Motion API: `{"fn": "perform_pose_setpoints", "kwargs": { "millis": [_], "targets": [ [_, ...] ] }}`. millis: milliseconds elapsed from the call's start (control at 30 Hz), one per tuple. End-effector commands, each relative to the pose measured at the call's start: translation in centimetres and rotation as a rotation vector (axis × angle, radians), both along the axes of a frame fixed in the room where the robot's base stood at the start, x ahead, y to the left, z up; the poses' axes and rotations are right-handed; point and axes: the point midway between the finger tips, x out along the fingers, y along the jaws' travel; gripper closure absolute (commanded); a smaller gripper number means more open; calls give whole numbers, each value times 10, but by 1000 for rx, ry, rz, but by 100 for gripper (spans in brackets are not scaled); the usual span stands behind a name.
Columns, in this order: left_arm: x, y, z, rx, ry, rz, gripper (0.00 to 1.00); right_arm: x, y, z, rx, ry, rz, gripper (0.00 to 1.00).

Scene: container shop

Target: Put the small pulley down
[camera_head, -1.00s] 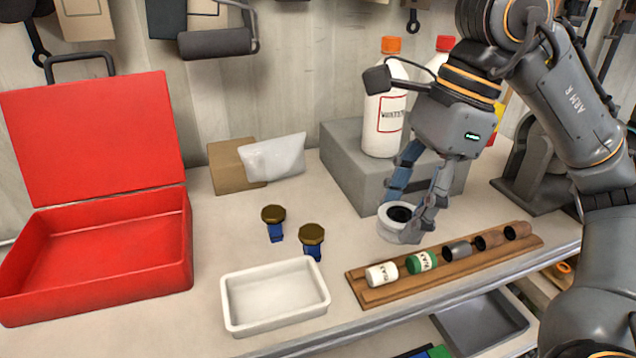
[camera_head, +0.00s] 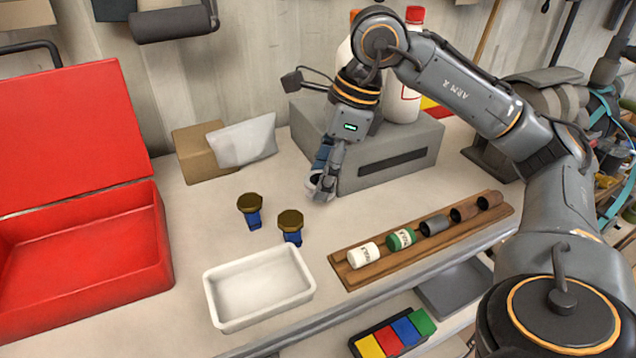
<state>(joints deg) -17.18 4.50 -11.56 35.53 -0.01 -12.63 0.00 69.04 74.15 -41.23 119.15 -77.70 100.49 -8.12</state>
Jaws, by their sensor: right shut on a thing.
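The small pulley (camera_head: 311,182) is a pale grey ring, mostly hidden by the fingers in the head view. My right gripper (camera_head: 321,190) points down and is shut on it, just left of the grey block. I cannot tell whether the pulley touches the worktop (camera_head: 205,222). My left gripper is not in view.

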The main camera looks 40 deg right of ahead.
Motion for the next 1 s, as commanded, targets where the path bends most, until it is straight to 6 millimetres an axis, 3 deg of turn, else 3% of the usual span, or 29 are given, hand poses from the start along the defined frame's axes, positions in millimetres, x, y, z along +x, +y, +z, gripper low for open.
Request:
{"fn": "perform_pose_setpoints", "kwargs": {
  "millis": [200,433,867,900,1000],
  "targets": [
    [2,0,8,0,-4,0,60,12,0,-14,1,3,1,84],
    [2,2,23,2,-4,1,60,12,-1,-41,1,1,0,84],
    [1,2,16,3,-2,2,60,13,0,-50,2,-1,0,84],
    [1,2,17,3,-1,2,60,13,0,-49,1,-1,0,43],
    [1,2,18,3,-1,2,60,13,0,-48,1,-1,0,39]
  ]
}}
